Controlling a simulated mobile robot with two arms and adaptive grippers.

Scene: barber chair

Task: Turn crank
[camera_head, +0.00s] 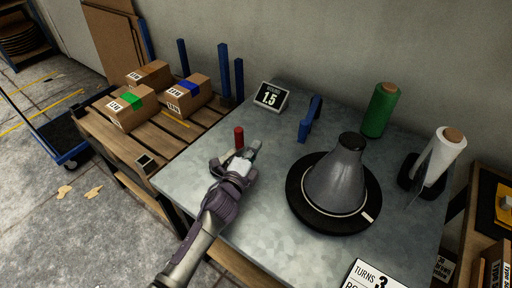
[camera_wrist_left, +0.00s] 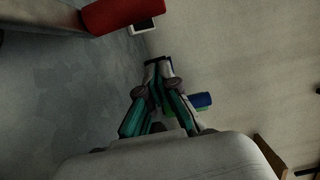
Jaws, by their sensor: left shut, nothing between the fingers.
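A red crank handle (camera_head: 239,137) stands up near the table's left side, with dark and light parts low beside it that my gripper partly hides. My left gripper (camera_head: 254,148) is shut and empty, just right of the red handle in the head view. In the left wrist view the red handle (camera_wrist_left: 122,14) is at the top, joined to a grey bar (camera_wrist_left: 45,16). The closed fingertips (camera_wrist_left: 159,66) are below and right of it, apart from it. A grey cone (camera_head: 335,182) stands on a black round turntable (camera_head: 300,208) to the right. My right gripper is not in view.
A display reading 1.5 (camera_head: 270,96), a blue upright piece (camera_head: 309,120), a green roll (camera_head: 381,110) and a white wrap roll (camera_head: 443,157) stand towards the back. A sign reading TURNS 3 (camera_head: 372,275) is at the front.

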